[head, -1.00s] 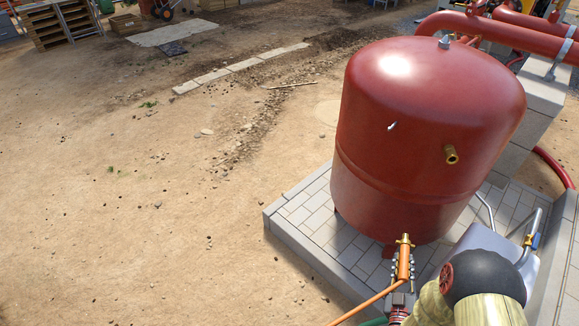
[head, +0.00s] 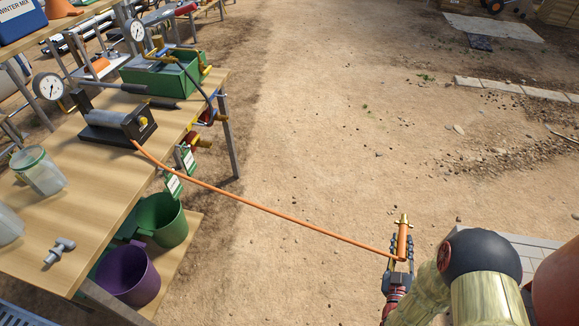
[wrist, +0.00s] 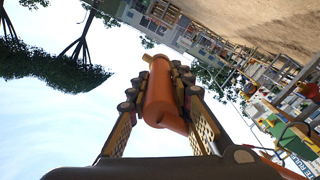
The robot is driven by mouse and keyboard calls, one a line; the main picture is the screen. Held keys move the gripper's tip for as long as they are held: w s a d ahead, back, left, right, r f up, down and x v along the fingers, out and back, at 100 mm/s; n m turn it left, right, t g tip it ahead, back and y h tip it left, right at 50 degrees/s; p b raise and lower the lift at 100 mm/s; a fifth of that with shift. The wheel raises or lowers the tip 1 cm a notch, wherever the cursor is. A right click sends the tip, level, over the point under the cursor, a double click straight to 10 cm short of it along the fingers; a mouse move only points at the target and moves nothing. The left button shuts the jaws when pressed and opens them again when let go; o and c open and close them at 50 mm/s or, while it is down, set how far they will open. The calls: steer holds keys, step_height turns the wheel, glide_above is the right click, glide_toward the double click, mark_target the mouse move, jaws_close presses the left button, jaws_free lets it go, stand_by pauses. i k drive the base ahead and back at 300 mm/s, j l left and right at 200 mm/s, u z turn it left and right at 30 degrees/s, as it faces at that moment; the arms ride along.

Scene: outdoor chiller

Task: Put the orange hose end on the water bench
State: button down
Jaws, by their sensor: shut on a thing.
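My gripper (head: 399,250) is shut on the orange hose end (head: 402,240), which has a brass fitting at its tip. It is held upright in the air at the lower right of the head view. The wrist view shows the hose end (wrist: 160,95) between the two fingers. The orange hose runs left from my gripper to a black and grey device on a wooden bench (head: 100,190) at the left. I cannot tell from a label whether this is the water bench. My gripper is well apart from the bench.
The bench carries a green box (head: 165,75), pressure gauges, a clear jar (head: 38,172) and a grey fitting (head: 60,250). Green (head: 161,220) and purple (head: 128,274) buckets stand on its lower shelf. Open dirt lies between bench and gripper. The red tank (head: 556,285) is at the right edge.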

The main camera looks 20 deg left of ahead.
mark_target(71, 222)
steer(key=u, duration=1.95)
steer(key=i+l+u, duration=0.15)
steer(key=u, duration=0.3)
steer(key=i+l+u, duration=0.15)
steer(key=l+u, duration=0.55)
steer(key=u, duration=0.15)
steer(key=i, duration=0.05)
